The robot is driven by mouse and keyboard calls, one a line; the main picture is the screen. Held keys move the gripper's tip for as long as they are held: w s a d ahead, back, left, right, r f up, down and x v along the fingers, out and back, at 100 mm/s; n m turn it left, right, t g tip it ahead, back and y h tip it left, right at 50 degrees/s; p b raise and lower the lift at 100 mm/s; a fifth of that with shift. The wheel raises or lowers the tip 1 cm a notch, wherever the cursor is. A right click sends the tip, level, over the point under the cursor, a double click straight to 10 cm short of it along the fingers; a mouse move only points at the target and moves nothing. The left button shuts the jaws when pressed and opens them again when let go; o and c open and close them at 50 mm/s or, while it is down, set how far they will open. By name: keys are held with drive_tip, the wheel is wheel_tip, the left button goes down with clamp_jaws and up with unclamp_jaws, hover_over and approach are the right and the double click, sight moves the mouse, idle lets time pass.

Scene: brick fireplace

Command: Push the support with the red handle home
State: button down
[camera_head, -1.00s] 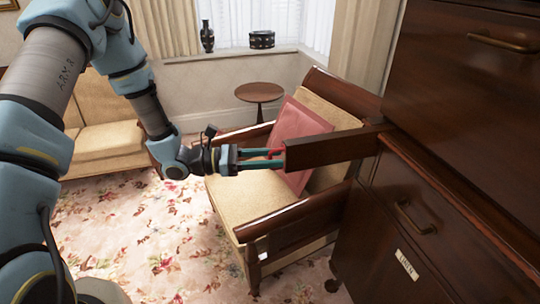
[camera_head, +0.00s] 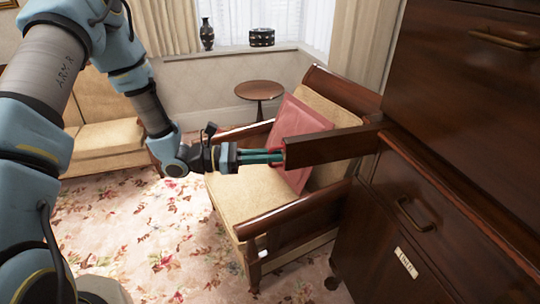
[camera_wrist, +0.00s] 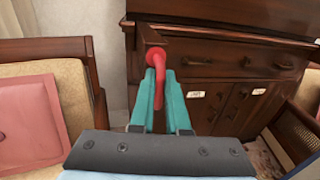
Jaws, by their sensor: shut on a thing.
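The support (camera_head: 330,147) is a dark wooden bar that sticks out to the left from the bureau. Its red handle (camera_wrist: 200,68) shows clearly in the wrist view as a bent bar in front of the bureau. My gripper (camera_head: 281,157) is at the outer end of the support, its teal fingers shut on the red handle. In the wrist view, my gripper (camera_wrist: 160,76) has red between its fingers. In the head view the fingers hide most of the handle.
The dark bureau (camera_head: 400,165) with brass-handled drawers fills the right side. An armchair (camera_head: 240,195) with a pink cushion (camera_head: 298,125) stands below and behind the support. A small round table (camera_head: 259,90) and a sofa (camera_head: 105,140) stand farther back. Flowered carpet (camera_head: 130,240) lies open at left.

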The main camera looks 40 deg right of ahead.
sight(351, 141)
drive_tip(key=shift+d, duration=0.1)
idle(0.8)
drive_tip(key=w+b+x, duration=0.1)
drive_tip(key=b+x, duration=0.1)
drive_tip(key=x, duration=0.5)
drive_tip(key=w+d+b+x, duration=0.1)
drive_tip(key=x, duration=0.6)
drive_tip(key=w+d+b+x, duration=0.1)
drive_tip(key=b+x, duration=0.1)
drive_tip(key=x, duration=0.6)
drive_tip(key=shift+w+d+r+b, duration=0.1)
drive_tip(key=shift+w+d+b, duration=0.25)
drive_tip(key=c, duration=0.9)
unclamp_jaws()
drive_tip(key=shift+w+a, duration=0.1)
drive_tip(key=b+v, duration=0.2)
drive_tip(key=v, duration=0.8)
drive_tip(key=shift+w+a+b, duration=0.1)
drive_tip(key=shift+a+b, duration=0.2)
drive_tip(key=shift+b, duration=0.1)
